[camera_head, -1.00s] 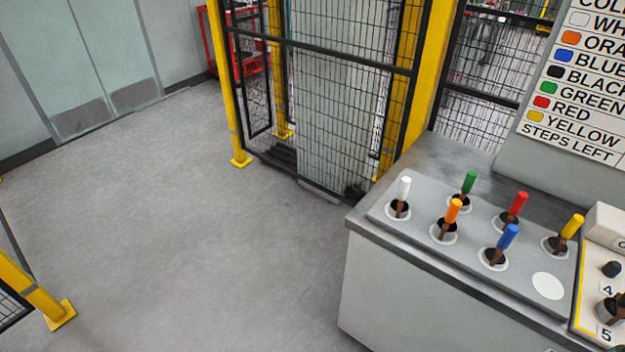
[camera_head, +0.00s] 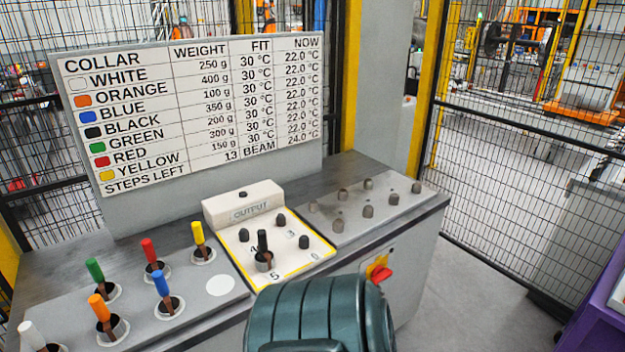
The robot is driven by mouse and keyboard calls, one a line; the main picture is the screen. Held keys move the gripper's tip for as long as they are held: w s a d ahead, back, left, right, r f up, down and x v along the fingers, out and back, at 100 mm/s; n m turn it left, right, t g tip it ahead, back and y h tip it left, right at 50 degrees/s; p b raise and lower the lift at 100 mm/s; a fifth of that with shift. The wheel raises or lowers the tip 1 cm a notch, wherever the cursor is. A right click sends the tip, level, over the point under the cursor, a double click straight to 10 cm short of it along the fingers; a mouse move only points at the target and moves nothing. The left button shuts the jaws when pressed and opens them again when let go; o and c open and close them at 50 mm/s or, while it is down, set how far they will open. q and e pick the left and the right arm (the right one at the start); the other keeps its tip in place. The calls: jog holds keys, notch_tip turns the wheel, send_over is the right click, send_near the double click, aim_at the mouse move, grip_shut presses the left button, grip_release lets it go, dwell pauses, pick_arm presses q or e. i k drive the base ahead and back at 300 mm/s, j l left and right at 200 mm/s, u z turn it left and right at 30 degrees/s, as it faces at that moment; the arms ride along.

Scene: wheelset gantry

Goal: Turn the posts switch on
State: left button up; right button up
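A red and yellow rotary switch (camera_head: 378,271) sits on the front face of the grey console (camera_head: 410,275), below the right part of its top. It is small and partly covered from below by a rounded teal part in the foreground. No label for posts can be read on it, so I cannot tell if it is the posts switch or how it is set. Neither of my grippers shows in the head view.
On the console stand several coloured-handled pegs in holes, a raised OUTPUT panel (camera_head: 262,210) with a dark-topped peg, and a plate with grey knobs (camera_head: 368,211). A weight board (camera_head: 200,105) stands behind. Mesh fencing (camera_head: 520,130) surrounds it. Open floor lies right of the console.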

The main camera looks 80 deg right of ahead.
aim_at(380, 273)
jog(key=z, duration=3.2)
